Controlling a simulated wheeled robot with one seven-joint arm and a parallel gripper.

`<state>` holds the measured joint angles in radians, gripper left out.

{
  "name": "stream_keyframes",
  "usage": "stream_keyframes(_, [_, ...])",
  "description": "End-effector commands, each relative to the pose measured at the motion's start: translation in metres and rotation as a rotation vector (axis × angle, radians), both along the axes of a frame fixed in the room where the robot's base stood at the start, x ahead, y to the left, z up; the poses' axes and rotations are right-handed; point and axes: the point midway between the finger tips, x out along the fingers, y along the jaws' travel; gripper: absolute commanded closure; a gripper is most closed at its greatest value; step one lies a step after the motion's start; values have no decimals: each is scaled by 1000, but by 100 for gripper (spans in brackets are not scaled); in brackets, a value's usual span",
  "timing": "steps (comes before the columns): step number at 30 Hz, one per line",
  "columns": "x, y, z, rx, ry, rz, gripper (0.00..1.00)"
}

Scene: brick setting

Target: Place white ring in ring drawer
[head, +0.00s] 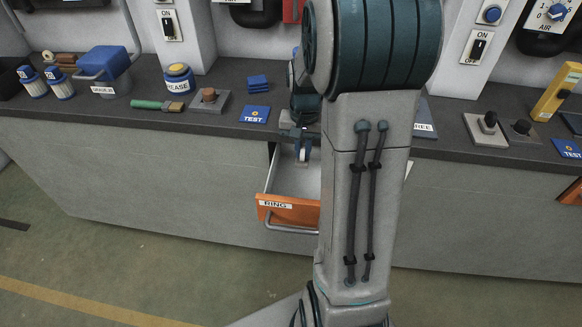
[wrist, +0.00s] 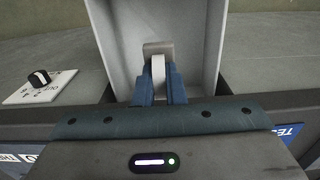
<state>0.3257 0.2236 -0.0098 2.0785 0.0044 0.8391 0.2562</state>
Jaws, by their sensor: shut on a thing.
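The ring drawer stands open, with an orange front labelled RING (head: 290,210), a metal handle and a pale inside. It also shows in the wrist view as pale grey walls and floor (wrist: 118,40). My gripper (head: 302,146) is over the back part of the open drawer. In the wrist view my gripper's blue fingers (wrist: 158,86) are shut on the white ring (wrist: 158,70), seen nearly edge-on. The ring also shows small below the gripper in the head view (head: 302,154). I cannot tell whether it touches the drawer floor. My arm hides the drawer's right side.
The dark bench top (head: 150,112) runs above the drawer. The floor in front is clear.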

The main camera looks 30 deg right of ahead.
Motion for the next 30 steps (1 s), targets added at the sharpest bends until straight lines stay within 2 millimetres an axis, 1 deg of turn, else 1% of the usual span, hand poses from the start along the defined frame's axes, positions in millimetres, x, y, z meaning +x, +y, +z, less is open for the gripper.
stream_keyframes(2, [-1, -1, -5, 0, 2, -2, 100])
stream_keyframes(9, [-2, -2, -48, 1, 5, -6, 100])
stream_keyframes(12, [-2, -3, -59, 1, 3, -6, 100])
stream_keyframes(17, [-1, -2, -71, 0, 2, -4, 100])
stream_keyframes(22, [-2, -1, -95, 2, 5, -3, 100])
stream_keyframes(24, [-1, -1, -100, 1, 2, -2, 100])
stream_keyframes(30, [0, 0, -100, 0, 0, -1, 100])
